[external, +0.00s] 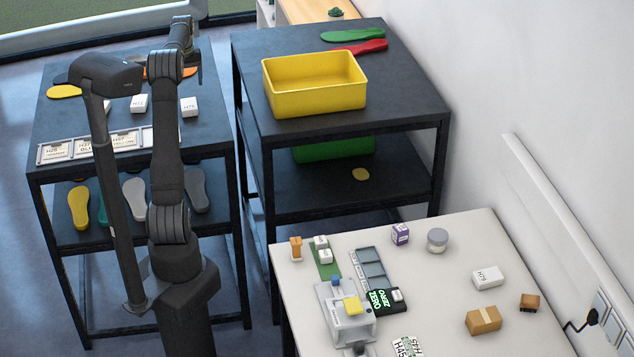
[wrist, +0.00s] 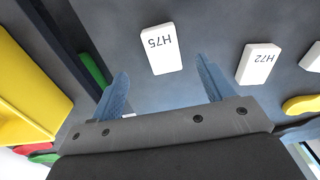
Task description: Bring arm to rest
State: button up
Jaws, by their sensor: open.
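My gripper (wrist: 163,82) is open, with its two blue-grey fingers spread and nothing between them. In the wrist view, a white block marked H75 (wrist: 161,50) lies on the dark table beyond the fingers, apart from them. A second white block marked H72 (wrist: 259,64) lies to the right. In the external view, my arm stands upright at the left, in front of the dark table (external: 48,115). The H75 block (external: 189,107) and H72 block (external: 139,103) lie on that table. My fingers cannot be made out in the external view.
A yellow bin (external: 315,98) stands on the dark table at centre, beside green (external: 352,36) and red (external: 360,47) insoles. A pale table (external: 440,290) at right holds a machine (external: 345,318) and boxes.

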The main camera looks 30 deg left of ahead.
aim_at(189, 107)
notch_tip(189, 107, down, 11)
jog(key=shift+r, duration=0.15)
notch_tip(189, 107, up, 5)
jog(key=shift+f, duration=0.15)
jog(key=d+r, duration=1.2)
jog(key=w+d+m, duration=0.2)
jog(key=w+d, duration=0.2)
jog(key=d, duration=0.7)
jog(key=w+d+m, duration=0.3)
jog(key=w+d, duration=0.1)
jog(key=d, duration=0.8)
jog(key=s+d+m, duration=0.1)
jog(key=d+m, duration=0.2)
jog(key=d, duration=2)
jog(key=shift+s+f+m, duration=0.15)
jog(key=shift+s+m, duration=0.1)
jog(key=shift+m, duration=0.15)
